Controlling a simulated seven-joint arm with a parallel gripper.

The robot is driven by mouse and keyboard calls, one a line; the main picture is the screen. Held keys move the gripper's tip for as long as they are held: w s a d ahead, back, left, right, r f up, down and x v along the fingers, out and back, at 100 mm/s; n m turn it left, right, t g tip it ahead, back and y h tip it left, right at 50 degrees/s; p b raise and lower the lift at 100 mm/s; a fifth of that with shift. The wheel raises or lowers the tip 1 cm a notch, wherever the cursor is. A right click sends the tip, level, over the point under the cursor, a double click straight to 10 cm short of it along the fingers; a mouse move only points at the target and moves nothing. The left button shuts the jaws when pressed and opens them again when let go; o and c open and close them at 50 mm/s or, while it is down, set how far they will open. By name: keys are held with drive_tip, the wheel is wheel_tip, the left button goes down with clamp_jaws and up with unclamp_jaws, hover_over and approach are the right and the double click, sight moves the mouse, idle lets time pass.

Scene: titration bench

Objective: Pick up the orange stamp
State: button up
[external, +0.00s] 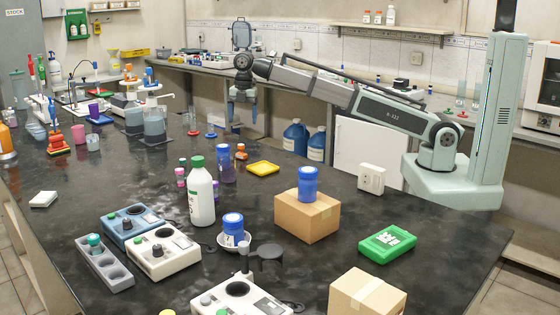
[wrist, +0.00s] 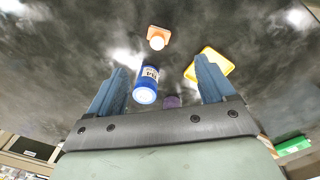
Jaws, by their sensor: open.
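The orange stamp (external: 241,152) is a small upright piece on the black bench, just behind the yellow tray and beside a blue-purple bottle. In the wrist view the stamp (wrist: 157,39) shows a square orange base and a pale round knob, ahead of the fingertips and between their lines. My gripper (external: 241,118) points down above the far part of the bench, apart from the stamp. Its two blue fingers (wrist: 161,72) are spread wide in the wrist view, with nothing held between them.
The blue-purple bottle (external: 226,166) stands close to the stamp; a blue labelled bottle (wrist: 146,86) shows between the fingers. The yellow tray (external: 263,168) lies to the right. A white bottle (external: 201,195) and a cardboard box (external: 306,216) stand nearer the camera. Bench around the stamp's far side is fairly clear.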

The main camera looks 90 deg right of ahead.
sight(242, 145)
drive_tip(key=f, duration=0.9)
drive_tip(key=w+f, duration=0.1)
drive_tip(key=f, duration=0.4)
drive_tip(key=shift+r, duration=0.1)
drive_tip(key=c, duration=1.1)
